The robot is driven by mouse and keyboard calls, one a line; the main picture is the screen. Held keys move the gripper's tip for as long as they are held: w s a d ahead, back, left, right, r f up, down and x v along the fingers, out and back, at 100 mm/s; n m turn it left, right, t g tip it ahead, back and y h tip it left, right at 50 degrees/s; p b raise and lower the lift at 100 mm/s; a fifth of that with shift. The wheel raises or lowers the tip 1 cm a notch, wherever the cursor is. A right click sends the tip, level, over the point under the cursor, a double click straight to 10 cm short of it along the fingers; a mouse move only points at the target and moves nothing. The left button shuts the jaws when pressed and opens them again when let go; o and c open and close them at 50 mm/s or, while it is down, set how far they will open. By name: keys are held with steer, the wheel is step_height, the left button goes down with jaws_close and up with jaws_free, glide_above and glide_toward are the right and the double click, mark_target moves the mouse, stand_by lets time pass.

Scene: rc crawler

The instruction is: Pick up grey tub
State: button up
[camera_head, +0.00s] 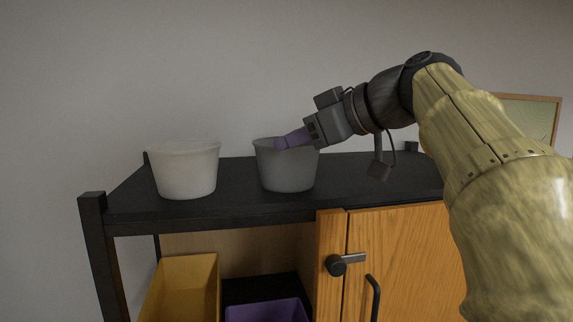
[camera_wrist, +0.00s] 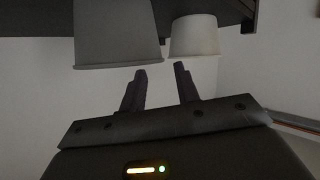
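The grey tub (camera_head: 287,172) stands upright on the black top of the shelf unit, right of a white tub (camera_head: 184,170). My gripper (camera_head: 279,142) reaches in from the right, with its purple-grey fingers overlapping the grey tub's rim in the head view. The wrist view looks upside down, with the grey tub (camera_wrist: 115,35) at upper left and the white tub (camera_wrist: 195,36) beyond it. There my gripper (camera_wrist: 161,68) shows its two fingers apart with nothing between them, close to the grey tub's rim. Whether a finger touches the rim I cannot tell.
The black shelf top (camera_head: 235,185) has free room between the tubs and along its front. Below are a yellow bin (camera_head: 182,285), a purple bin (camera_head: 266,311) and a wooden door (camera_head: 405,255) with a dark handle. A framed board (camera_head: 535,115) hangs at right.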

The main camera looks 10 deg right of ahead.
mark_target(262, 149)
steer(key=shift+w+a, duration=0.1)
steer(key=p+x, duration=0.3)
steer(key=x, duration=0.1)
steer(key=shift+w+a+p, duration=0.1)
steer(key=shift+w+p, duration=0.15)
steer(key=shift+p, duration=0.15)
steer(key=shift+w+a+f, duration=0.15)
steer(key=shift+f, duration=0.15)
jaws_close()
